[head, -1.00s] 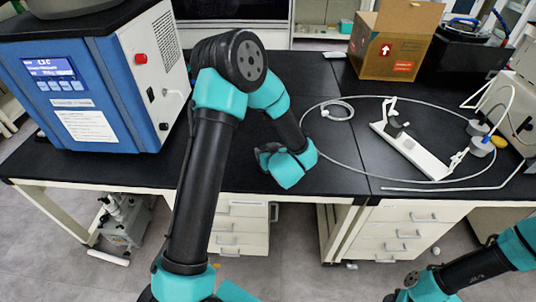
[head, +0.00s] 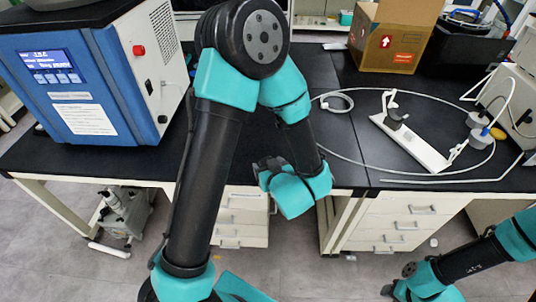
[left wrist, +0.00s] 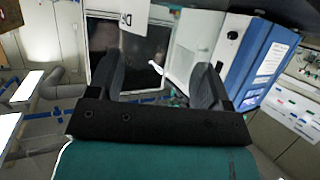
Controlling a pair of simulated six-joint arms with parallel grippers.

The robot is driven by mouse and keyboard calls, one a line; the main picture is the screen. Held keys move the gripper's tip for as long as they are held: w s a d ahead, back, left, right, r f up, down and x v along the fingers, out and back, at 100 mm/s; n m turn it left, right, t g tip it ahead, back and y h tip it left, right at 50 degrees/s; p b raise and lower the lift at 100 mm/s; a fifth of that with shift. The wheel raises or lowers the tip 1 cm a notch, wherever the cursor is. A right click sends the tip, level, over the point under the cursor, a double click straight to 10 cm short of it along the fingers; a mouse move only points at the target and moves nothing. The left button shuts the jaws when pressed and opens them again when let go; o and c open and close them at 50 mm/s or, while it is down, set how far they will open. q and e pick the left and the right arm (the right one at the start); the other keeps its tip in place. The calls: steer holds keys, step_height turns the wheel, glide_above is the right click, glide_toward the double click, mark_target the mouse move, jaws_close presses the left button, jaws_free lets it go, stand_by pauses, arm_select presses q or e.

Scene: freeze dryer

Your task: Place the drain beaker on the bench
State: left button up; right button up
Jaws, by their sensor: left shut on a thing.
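My left gripper (head: 266,166) is small and dark in the head view, just over the front edge of the black bench (head: 110,168), partly hidden by its teal wrist. In the left wrist view its two black fingers (left wrist: 158,82) stand wide apart with something held between them. The drain beaker is not clearly visible in either view; it seems to be see-through, and I see the background between the fingers. The blue and white freeze dryer (head: 92,90) stands at the left on the bench, with a small drain valve (head: 178,88) on its side. My right gripper is out of view.
A white stand (head: 412,145) lies within a loop of thin tubing (head: 340,158) at the right of the bench. An open cardboard box (head: 395,40) is behind it. A pump (head: 122,215) stands on the floor. The bench front between dryer and stand is clear.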

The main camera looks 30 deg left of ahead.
arm_select(q)
steer(key=shift+s+d, duration=0.35)
steer(key=shift+s, duration=0.25)
steer(key=shift+w, duration=0.1)
